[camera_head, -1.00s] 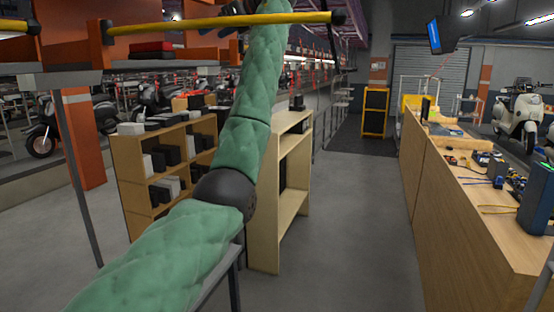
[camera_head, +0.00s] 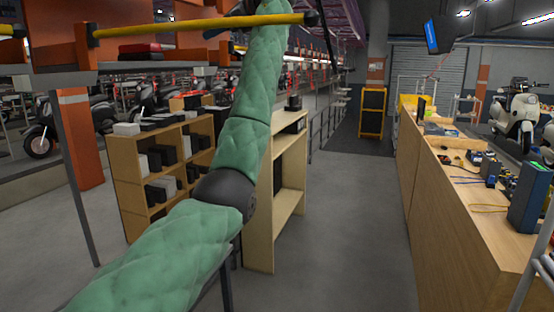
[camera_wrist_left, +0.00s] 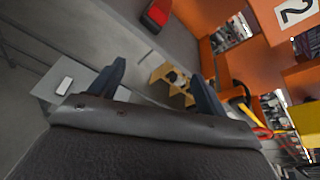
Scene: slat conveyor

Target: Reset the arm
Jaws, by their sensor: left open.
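My left arm (camera_head: 240,150) comes in from the lower left in green padded sleeves and rises to the top edge of the head view. Its gripper end is mostly cut off or hidden there. In the left wrist view, my left gripper (camera_wrist_left: 157,69) shows two dark blue fingers spread well apart. Nothing is between them close by; the floor and distant shelves show through the gap. My right gripper is in neither view.
A yellow bar (camera_head: 200,26) on an orange structure crosses the upper left, close to my raised forearm. Wooden shelves (camera_head: 262,205) stand behind the arm. A long wooden counter (camera_head: 445,225) with tools runs along the right. The aisle floor (camera_head: 350,220) between is clear.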

